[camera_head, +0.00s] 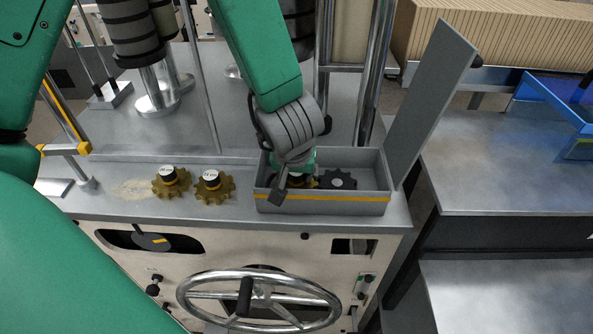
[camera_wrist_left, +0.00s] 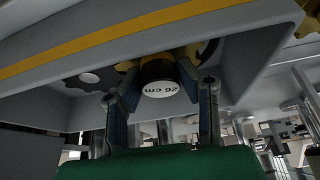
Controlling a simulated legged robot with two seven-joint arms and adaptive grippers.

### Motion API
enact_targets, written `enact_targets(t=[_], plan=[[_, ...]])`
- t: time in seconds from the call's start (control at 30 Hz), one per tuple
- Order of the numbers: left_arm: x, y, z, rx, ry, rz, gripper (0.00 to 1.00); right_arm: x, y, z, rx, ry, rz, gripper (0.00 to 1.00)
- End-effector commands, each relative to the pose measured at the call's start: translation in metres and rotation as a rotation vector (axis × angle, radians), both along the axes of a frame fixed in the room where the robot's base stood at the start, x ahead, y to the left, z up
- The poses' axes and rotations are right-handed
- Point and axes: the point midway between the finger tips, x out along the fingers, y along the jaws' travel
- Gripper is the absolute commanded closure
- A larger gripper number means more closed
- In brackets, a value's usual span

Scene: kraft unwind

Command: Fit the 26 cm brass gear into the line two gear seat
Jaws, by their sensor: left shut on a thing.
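The 26 cm brass gear (camera_head: 313,182) is in the grey open box on the machine top, mostly hidden behind my left gripper (camera_head: 291,184). In the left wrist view its black hub with a white cap reads "26 cm" (camera_wrist_left: 158,89), and it sits between the two fingers. My left gripper is shut on this hub, with the gear still inside the box walls. Two more brass gears, a left one (camera_head: 171,183) and a right one (camera_head: 214,187), lie on the machine top left of the box; their labels are too small to read. I cannot make out the line two gear seat. My right gripper is not in view.
A dark gear (camera_head: 340,180) lies in the grey box (camera_head: 325,206), right of the brass one. The box lid (camera_head: 430,100) stands open at the right. A handwheel (camera_head: 258,299) is on the front panel below. Upright metal posts (camera_head: 373,75) rise behind the box.

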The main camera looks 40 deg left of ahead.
Motion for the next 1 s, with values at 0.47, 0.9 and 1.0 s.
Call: enact_targets(t=[0.47,0.9,1.0], plan=[[-0.001,-0.003,-0.001,-0.009,0.003,-0.004,0.46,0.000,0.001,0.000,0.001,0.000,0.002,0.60],[-0.012,-0.006,0.030,-0.009,-0.001,-0.005,0.46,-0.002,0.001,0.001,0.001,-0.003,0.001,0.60],[-0.020,-0.006,0.049,-0.012,-0.002,-0.005,0.46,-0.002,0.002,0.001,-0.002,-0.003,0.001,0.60]])
